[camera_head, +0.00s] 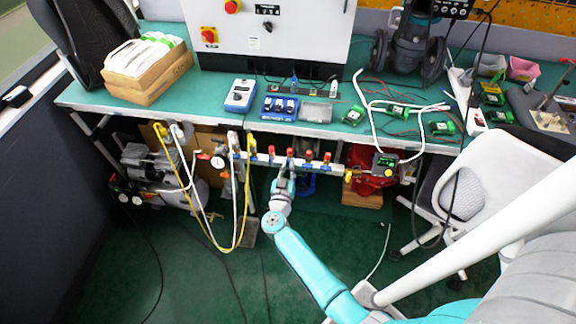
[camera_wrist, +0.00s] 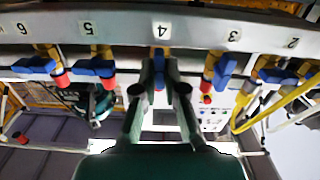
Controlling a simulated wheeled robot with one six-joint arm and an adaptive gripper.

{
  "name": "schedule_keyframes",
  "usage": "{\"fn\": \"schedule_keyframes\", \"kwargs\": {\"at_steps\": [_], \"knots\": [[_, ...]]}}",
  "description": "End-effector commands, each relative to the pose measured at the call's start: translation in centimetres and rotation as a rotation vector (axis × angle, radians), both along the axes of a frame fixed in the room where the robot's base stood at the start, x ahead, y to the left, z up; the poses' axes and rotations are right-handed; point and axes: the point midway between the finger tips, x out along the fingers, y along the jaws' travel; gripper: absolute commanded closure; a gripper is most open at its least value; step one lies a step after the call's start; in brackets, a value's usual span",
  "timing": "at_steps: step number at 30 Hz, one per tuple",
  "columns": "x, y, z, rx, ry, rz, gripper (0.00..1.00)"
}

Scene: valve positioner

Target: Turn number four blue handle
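The number four blue handle (camera_wrist: 159,72) is in the middle of the wrist view, below the label 4 on the pale manifold bar (camera_wrist: 195,33). It points straight away from the bar there. My gripper (camera_wrist: 160,80) has one dark finger on each side of this handle, with the tips close to the bar. The fingers are only a little apart; I cannot tell whether they touch the handle. In the head view my gripper (camera_head: 289,170) is at the middle of the manifold bar (camera_head: 262,158), under the bench edge, and hides most of this valve.
In the wrist view a blue handle by label 3 (camera_wrist: 224,68) and one by label 5 (camera_wrist: 95,68) flank my fingers. Yellow and white hoses (camera_head: 240,190) hang at the left of the bar. A red device (camera_head: 372,172) stands at its right. The green bench (camera_head: 210,92) overhangs it.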

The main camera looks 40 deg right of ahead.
Motion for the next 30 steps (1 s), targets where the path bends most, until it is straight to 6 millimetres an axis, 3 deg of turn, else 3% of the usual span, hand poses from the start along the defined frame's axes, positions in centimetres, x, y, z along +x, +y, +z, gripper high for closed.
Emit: {"fn": "schedule_keyframes", "kwargs": {"at_steps": [17, 18, 21, 30], "knots": [[-0.06, -0.02, 0.0, 0.068, -0.087, 0.0, 1.0], [-0.06, -0.02, 0.0, 0.068, -0.087, 0.0, 0.85], [-0.06, -0.02, 0.0, 0.068, -0.087, 0.0, 0.65], [-0.12, 0.07, -0.02, 0.067, -0.086, 0.0, 0.65]]}}
